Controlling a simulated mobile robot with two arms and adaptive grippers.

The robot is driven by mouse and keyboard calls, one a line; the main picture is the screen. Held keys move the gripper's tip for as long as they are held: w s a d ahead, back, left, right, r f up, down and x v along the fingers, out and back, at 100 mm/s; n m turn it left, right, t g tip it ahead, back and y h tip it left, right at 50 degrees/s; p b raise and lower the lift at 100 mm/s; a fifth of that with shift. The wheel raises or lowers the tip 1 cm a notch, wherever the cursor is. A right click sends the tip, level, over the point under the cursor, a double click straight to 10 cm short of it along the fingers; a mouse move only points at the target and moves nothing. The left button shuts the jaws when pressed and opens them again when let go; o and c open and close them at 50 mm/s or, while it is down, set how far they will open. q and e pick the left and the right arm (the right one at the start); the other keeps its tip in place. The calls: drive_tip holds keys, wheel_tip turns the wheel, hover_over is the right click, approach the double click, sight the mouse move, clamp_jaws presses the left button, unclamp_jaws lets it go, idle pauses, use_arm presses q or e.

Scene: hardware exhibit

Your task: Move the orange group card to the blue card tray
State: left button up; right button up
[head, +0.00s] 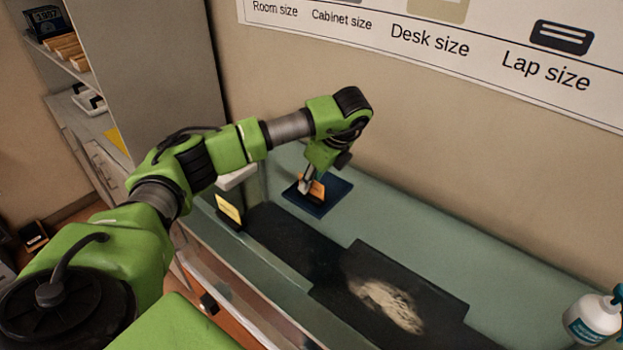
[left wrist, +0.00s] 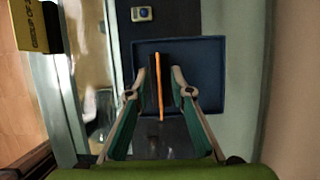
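The orange group card (head: 317,190) stands upright on the blue card tray (head: 321,208), on the green counter below the wall. In the left wrist view, the card shows edge-on as a thin orange strip (left wrist: 158,85) with a dark part beside it, inside the tray (left wrist: 210,90). My left gripper (head: 306,184) reaches down over the tray. Its two fingertips (left wrist: 162,75) stand either side of the card, partly open, with narrow gaps to the orange strip. The card's lower part is hard to make out. My right gripper is in neither view.
A yellow card (head: 229,209) on a black base stands left of the tray, near the counter's front edge. A dark panel with a pale patch (head: 385,303) lies to the right. A white bottle (head: 592,318) stands far right. Shelves (head: 75,75) rise at the left.

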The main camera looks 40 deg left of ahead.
sight(317, 195)
use_arm(q)
drive_tip(key=shift+d+r+b, duration=0.25)
drive_tip(key=shift+r+b, duration=0.2)
drive_tip(key=b+v, duration=0.1)
drive_tip(key=v, duration=0.2)
drive_tip(key=shift+w+b, duration=0.1)
drive_tip(key=shift+b, duration=0.3)
drive_tip(key=v, duration=0.8)
